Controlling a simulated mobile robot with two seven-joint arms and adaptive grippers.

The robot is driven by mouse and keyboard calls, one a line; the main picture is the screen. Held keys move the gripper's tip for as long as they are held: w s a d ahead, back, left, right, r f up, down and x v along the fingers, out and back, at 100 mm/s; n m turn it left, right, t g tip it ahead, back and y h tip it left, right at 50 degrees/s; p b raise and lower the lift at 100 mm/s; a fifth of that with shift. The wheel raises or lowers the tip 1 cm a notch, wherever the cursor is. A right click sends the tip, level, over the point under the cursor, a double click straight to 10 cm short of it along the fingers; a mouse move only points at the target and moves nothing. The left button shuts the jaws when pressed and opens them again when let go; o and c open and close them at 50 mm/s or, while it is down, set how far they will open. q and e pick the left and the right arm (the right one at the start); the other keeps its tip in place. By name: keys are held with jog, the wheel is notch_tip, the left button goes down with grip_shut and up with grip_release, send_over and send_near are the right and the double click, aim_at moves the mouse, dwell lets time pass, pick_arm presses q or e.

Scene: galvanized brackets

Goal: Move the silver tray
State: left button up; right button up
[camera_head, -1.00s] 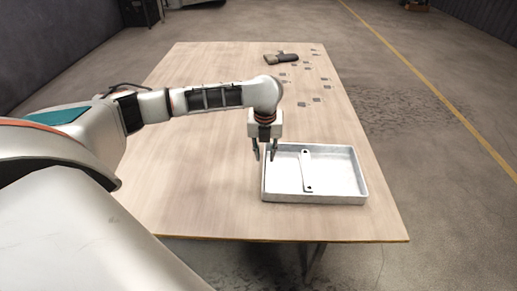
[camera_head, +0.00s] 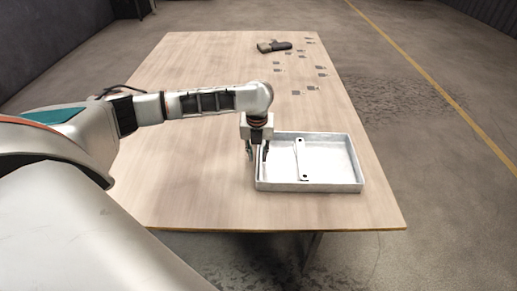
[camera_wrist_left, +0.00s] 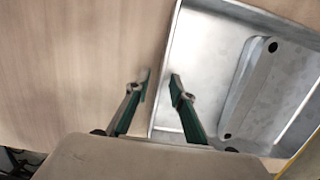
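The silver tray (camera_head: 309,186) is a shallow, rectangular open metal box near the front right of the wooden table. In the left wrist view its left wall (camera_wrist_left: 163,80) runs up between my fingers. A pale flat bracket with dark holes (camera_head: 301,160) lies inside the tray; it also shows in the left wrist view (camera_wrist_left: 250,88). My left gripper (camera_head: 257,158) points down at the tray's left wall, one finger outside and one inside. In the left wrist view my left gripper (camera_wrist_left: 161,84) is open, its fingertips apart. My right gripper is not in view.
The wooden table (camera_head: 190,150) is clear on its left side and in the middle. A dark tool-like object (camera_head: 274,47) lies at the far end, with several small grey plates (camera_head: 297,92) along the right. The table's right edge is close to the tray.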

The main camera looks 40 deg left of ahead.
pick_arm(q)
jog(key=shift+f, duration=0.6)
jog(key=shift+w, duration=0.1)
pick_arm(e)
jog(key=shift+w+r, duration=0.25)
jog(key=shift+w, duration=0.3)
